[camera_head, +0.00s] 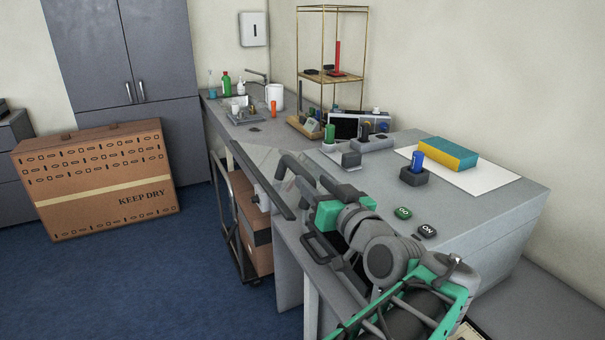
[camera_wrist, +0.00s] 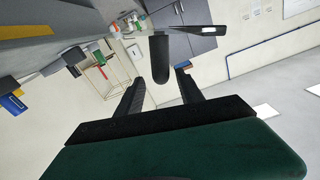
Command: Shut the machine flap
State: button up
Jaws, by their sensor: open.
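The machine (camera_head: 470,215) is the large grey cabinet on the right, with a green button and a dark button marked ON on top. Its flap (camera_head: 262,180) appears to be the pale see-through panel with a dark bar along its edge, standing open to the left of the machine. My gripper (camera_head: 281,168) is open beside this bar, its fingers pointing left. In the wrist view my gripper (camera_wrist: 160,80) shows two spread black fingers with nothing clearly held. A dark rounded bar (camera_wrist: 159,55), possibly the flap's edge, lies ahead between them; contact cannot be told.
A blue-and-yellow block (camera_head: 448,153) and a blue peg in a dark holder (camera_head: 415,173) stand on the machine top. A cart with a carton (camera_head: 255,235) stands below the bar. A KEEP DRY box (camera_head: 98,180) stands left; blue floor between is free.

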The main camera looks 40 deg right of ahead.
aim_at(301, 167)
jog(key=p+x, duration=0.2)
jog(key=x, duration=0.5)
jog(key=c, duration=0.7)
grip_shut()
jog(key=shift+f, duration=0.1)
dwell(0.4)
